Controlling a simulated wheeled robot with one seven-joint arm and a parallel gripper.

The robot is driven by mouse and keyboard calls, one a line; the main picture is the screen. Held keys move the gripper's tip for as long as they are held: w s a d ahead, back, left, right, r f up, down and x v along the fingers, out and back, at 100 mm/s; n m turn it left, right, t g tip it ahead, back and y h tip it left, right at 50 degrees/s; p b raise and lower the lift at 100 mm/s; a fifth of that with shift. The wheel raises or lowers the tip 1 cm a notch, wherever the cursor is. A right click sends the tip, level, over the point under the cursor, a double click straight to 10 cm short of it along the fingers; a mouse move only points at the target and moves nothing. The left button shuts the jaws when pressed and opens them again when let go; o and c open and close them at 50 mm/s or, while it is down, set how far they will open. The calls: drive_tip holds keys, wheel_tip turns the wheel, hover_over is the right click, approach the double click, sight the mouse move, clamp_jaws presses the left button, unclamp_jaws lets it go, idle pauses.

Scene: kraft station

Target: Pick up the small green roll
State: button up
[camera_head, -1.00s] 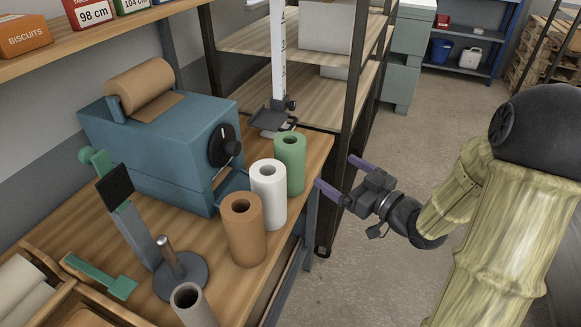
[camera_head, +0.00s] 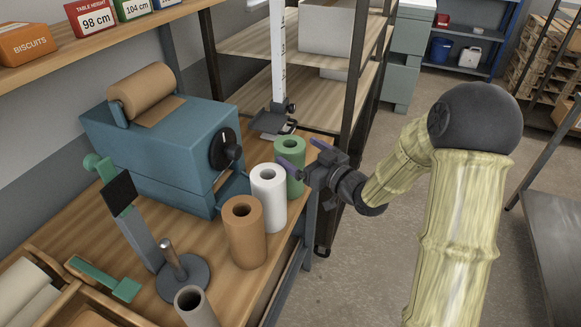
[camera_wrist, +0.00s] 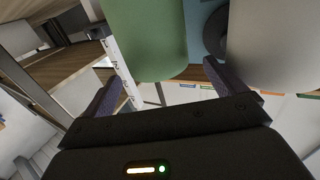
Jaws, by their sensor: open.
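The small green roll (camera_head: 290,158) stands upright near the right edge of the wooden bench, behind the white roll (camera_head: 268,193). My gripper (camera_head: 300,155) is open at the green roll, with its purple fingers reaching toward it from the right. One finger crosses in front of the roll's upper part. In the wrist view the green roll (camera_wrist: 146,40) lies ahead between the two spread fingers (camera_wrist: 168,88). The white roll (camera_wrist: 278,45) is close by the right finger there. I cannot tell whether a finger touches either roll.
A brown roll (camera_head: 244,232) stands in front of the white one. A blue dispenser machine (camera_head: 170,150) is left of the rolls. A height gauge (camera_head: 275,115) stands behind them. Shelving (camera_head: 350,110) rises behind the bench; open floor (camera_head: 350,265) lies right.

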sight(295, 148)
drive_tip(key=shift+s, duration=0.1)
drive_tip(key=shift+w+a, duration=0.3)
drive_tip(key=shift+w, duration=0.15)
drive_tip(key=p+x, duration=0.1)
drive_tip(key=x, duration=0.3)
drive_tip(key=shift+w+f, duration=0.1)
drive_tip(key=c, duration=1.8)
